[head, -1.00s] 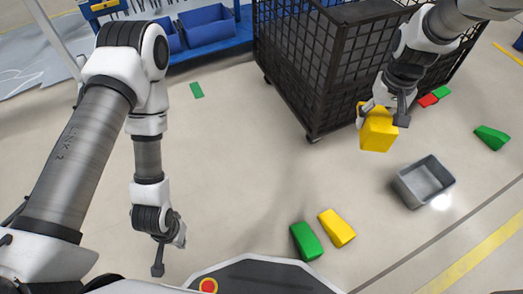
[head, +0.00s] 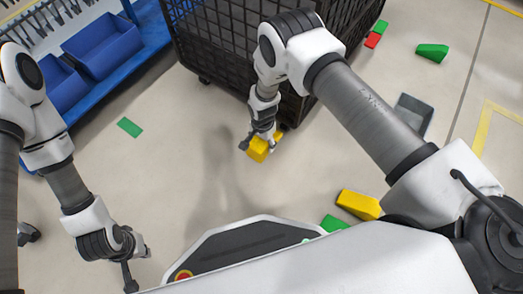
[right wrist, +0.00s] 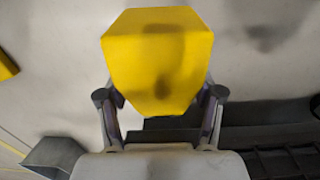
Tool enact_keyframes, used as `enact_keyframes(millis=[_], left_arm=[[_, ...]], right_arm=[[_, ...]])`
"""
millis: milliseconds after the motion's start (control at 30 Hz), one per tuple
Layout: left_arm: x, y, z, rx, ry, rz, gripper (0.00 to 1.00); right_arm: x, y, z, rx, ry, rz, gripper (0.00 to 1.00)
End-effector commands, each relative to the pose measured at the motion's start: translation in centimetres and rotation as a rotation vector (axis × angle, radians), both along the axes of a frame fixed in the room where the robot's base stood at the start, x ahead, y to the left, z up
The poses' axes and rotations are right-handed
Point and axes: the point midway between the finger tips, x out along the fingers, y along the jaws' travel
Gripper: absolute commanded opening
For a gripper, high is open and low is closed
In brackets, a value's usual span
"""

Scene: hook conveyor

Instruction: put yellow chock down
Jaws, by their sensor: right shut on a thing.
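My right gripper (head: 263,137) is shut on a yellow chock (head: 258,150) in front of the near lower corner of the black mesh cage. In the right wrist view the chock (right wrist: 157,60) sits between the two fingers, its broad yellow face filling the upper middle. It appears held above the floor, though the exact height is hard to tell. My left gripper (head: 138,268) hangs at lower left with its fingers apart and empty. A second yellow chock (head: 360,204) lies on the floor under my right arm, beside a partly hidden green chock (head: 334,223).
The black mesh cage (head: 215,45) stands close behind the held chock. A grey bin (head: 414,112) is partly behind my right arm. Another green chock (head: 432,52) and a red block (head: 373,40) lie farther back.

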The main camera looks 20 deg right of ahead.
Motion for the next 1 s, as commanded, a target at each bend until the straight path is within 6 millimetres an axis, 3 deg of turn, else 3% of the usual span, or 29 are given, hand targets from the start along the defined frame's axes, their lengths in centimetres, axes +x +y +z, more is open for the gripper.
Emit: enact_keyframes(millis=[33,100,400,800,833,900,1000], left_arm=[[0.0,0.0,-1.3,0.0,0.001,0.0,0.0],[0.0,0.0,-2.1,0.0,0.0,0.002,0.0],[0.2,0.1,-5.2,0.001,-0.005,0.008,0.0],[0.3,0.1,-5.5,0.001,-0.007,0.01,0.0],[0.2,0.1,-5.4,0.001,-0.007,0.01,0.0],[0.2,0.1,-5.3,0.001,-0.006,0.01,0.0],[0.2,0.1,-5.3,0.001,-0.006,0.01,0.0]], right_arm=[[-0.1,0.0,-1.8,0.0,0.001,-0.001,0.15],[0.0,-0.1,-3.2,0.0,0.0,-0.001,0.15],[0.0,-0.1,-8.5,0.0,0.0,0.0,0.15],[0.0,-0.1,-9.0,0.0,0.0,0.001,0.15],[0.0,-0.1,-8.9,-0.001,0.001,0.001,0.73],[0.0,-0.1,-8.8,-0.001,0.001,0.001,0.91],[0.0,-0.1,-8.8,-0.001,0.001,0.001,0.91]])
